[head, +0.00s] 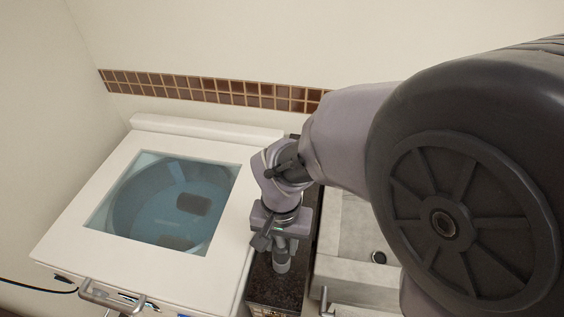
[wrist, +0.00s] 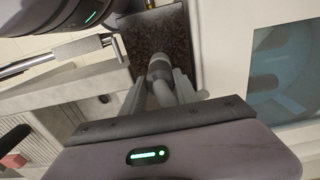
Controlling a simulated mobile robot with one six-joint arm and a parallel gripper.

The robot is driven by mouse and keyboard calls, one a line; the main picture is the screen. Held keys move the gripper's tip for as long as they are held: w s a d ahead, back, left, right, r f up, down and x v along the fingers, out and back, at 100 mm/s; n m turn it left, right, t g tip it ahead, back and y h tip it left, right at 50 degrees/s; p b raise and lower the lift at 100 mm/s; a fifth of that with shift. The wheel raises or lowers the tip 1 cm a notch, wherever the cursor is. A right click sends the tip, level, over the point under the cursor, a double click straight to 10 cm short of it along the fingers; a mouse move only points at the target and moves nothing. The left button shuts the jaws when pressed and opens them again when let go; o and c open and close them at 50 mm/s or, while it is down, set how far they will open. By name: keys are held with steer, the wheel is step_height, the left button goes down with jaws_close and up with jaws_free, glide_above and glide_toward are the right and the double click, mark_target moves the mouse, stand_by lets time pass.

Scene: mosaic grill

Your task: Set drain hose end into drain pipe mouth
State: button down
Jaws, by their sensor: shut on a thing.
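My gripper (head: 281,240) is over the narrow dark speckled strip between the washing machine and the stone basin. It is shut on a grey, rounded tube piece, which I take for the drain hose end (head: 282,265). In the wrist view the hose end (wrist: 159,70) sits between the two fingers of my gripper (wrist: 163,84) and points toward the dark strip. I cannot tell whether it touches anything below. I cannot make out the drain pipe mouth in either view; the rest of the hose is also hidden.
The white washing machine (head: 75,225) with a glass lid stands close on the left. The dark strip (head: 273,291) is narrow. A pale stone basin (head: 350,240) lies to its right, partly behind my arm. A brass-coloured piece (wrist: 150,4) shows at the wrist view's top edge.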

steer(key=shift+f+b, duration=0.45)
steer(key=shift+f, duration=0.15)
steer(key=c, duration=0.9)
jaws_free()
steer(key=shift+o, duration=0.2)
steer(key=shift+r, duration=0.15)
step_height(320, 180, up, 17)
steer(key=p, duration=0.6)
steer(key=shift+p, duration=0.35)
steer(key=shift+d, duration=0.1)
steer(key=s+d+f+m+t+y+b, duration=0.2)
steer(key=s+d+t+b, duration=0.3)
steer(key=d+b, duration=0.4)
steer(key=shift+s+d+f+t+b, duration=0.4)
steer(key=shift+s+d+f, duration=0.15)
steer(key=shift+s+d, duration=0.2)
